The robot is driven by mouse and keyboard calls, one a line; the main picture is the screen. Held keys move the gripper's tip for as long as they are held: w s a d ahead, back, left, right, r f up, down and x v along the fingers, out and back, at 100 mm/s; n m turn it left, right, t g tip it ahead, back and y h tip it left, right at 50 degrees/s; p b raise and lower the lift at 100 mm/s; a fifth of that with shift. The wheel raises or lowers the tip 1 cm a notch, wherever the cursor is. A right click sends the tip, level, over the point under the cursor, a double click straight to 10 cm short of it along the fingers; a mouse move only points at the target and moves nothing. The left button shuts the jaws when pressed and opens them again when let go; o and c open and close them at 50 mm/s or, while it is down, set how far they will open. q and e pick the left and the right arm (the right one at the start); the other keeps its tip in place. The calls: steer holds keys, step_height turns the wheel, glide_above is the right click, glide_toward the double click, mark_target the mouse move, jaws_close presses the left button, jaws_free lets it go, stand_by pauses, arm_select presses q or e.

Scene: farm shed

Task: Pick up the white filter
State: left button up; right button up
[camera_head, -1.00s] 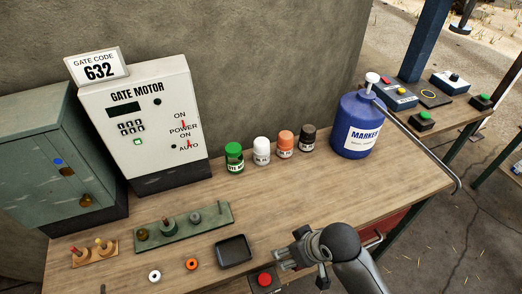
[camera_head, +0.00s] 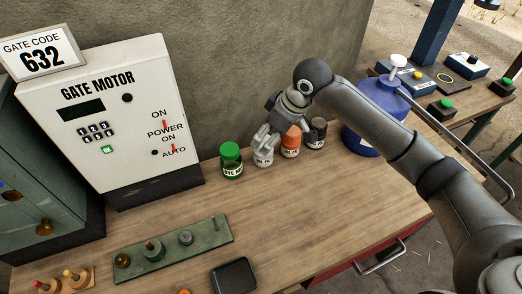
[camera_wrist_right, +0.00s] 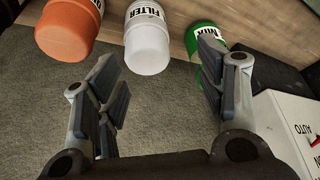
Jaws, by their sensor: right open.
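The white filter (camera_wrist_right: 147,42) is a white bottle with a FILTER label, standing on the wooden bench between a green and an orange bottle. In the head view the filter (camera_head: 263,158) is mostly covered by my right gripper (camera_head: 265,142), which is over it from above. In the right wrist view my right gripper (camera_wrist_right: 160,92) is open and empty. The filter lies ahead of and between its two fingers, apart from them. My left gripper is not in view.
The green bottle (camera_head: 231,161) is close on the left and the orange bottle (camera_head: 290,142) close on the right, with a dark bottle (camera_head: 316,133) beyond. A blue jug (camera_head: 362,147) stands further right.

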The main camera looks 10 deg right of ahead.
mark_target(264, 141)
steer(key=shift+w+d+f, duration=0.1)
steer(key=shift+w+d, duration=0.15)
steer(key=shift+w, duration=0.25)
steer(key=shift+w+f, duration=0.1)
steer(key=shift+w, duration=0.1)
steer(key=x, duration=0.4)
steer(key=shift+f, duration=0.15)
steer(key=shift+w+p+x, duration=0.15)
steer(key=shift+p+x, duration=0.1)
steer(key=shift+x, duration=1.2)
steer(key=shift+w+p+x, duration=0.15)
steer(key=shift+p+x, duration=0.05)
steer(key=shift+x, duration=1.25)
steer(key=shift+s, duration=0.1)
steer(key=c, duration=0.9)
steer(key=shift+c, duration=0.2)
steer(key=shift+r, duration=0.25)
